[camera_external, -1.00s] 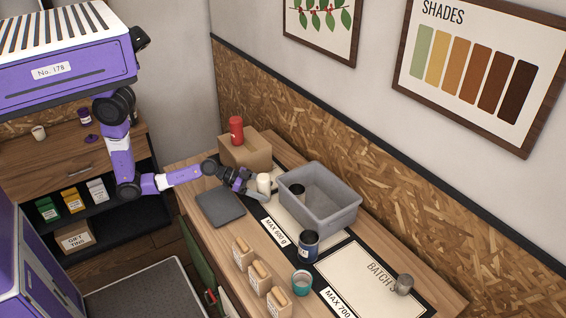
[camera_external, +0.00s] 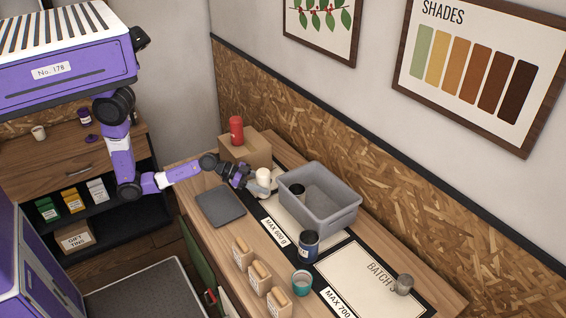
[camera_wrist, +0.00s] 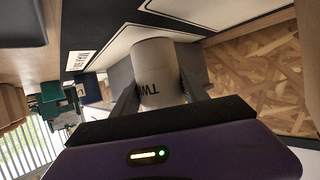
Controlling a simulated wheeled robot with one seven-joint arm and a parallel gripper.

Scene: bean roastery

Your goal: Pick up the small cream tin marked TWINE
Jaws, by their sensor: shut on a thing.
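The small cream tin (camera_external: 263,175) shows near the left end of the grey bin in the external view. In the wrist view the tin (camera_wrist: 158,70) sits between the two fingers, with part of its dark TWINE lettering visible. My gripper (camera_external: 262,183) is shut on the tin, one finger on each side of it. In the wrist view my gripper (camera_wrist: 160,92) hides the near end of the tin. I cannot tell whether the tin is clear of the surface below.
A grey bin (camera_external: 318,222) with a dark item inside stands just right of the tin. A cardboard box (camera_external: 243,150) with a red canister (camera_external: 236,130) is behind. A dark slab (camera_external: 220,206) lies left. A navy tin (camera_external: 308,246), teal cup (camera_external: 301,282) and several tan bags stand in front.

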